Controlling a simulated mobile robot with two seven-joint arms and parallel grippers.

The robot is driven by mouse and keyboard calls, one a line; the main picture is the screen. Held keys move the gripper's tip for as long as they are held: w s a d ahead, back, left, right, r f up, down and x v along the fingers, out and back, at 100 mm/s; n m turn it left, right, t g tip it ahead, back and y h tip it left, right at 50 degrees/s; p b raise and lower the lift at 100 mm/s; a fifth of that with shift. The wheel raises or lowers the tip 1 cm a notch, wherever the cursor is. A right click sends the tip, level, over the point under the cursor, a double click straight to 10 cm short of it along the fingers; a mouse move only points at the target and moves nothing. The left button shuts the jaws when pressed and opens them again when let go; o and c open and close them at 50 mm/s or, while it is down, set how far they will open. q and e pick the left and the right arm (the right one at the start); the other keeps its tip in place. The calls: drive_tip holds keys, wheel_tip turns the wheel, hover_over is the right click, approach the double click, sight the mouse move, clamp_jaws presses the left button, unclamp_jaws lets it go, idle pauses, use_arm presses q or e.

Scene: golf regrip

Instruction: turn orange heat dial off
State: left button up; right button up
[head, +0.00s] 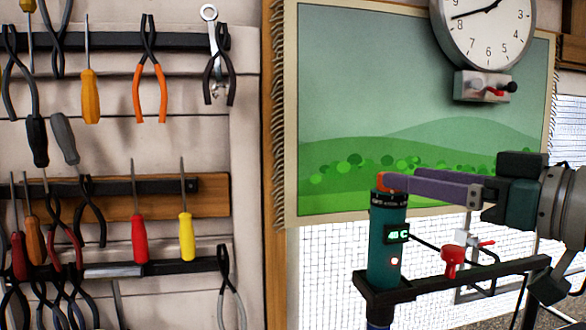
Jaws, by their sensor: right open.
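The orange heat dial (384,184) sits on top of an upright teal cylinder (387,245) with a black collar. The cylinder has a small green-lit display (397,234) and a glowing red light (394,261). My right gripper (402,184) comes in from the right, with its purple fingers level and their tips at the dial. The fingers overlap the dial in this view and hide part of it. It is open; whether a finger touches the dial cannot be told. My left gripper is out of view.
The cylinder stands in a black bracket (450,275). A red-handled fitting (453,261) is close below my right gripper. A tapestry (400,70) hangs behind, with a clock (487,25) above. Tools hang on wall rails (110,41) at left.

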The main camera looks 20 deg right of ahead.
drive_tip(key=p+x, duration=0.2)
drive_tip(key=x, duration=0.4)
drive_tip(key=shift+w+a+p, duration=0.15)
drive_tip(key=shift+w+p, duration=0.15)
drive_tip(key=shift+w, duration=0.05)
drive_tip(key=shift+w+a, duration=0.2)
drive_tip(key=shift+w, duration=0.2)
clamp_jaws()
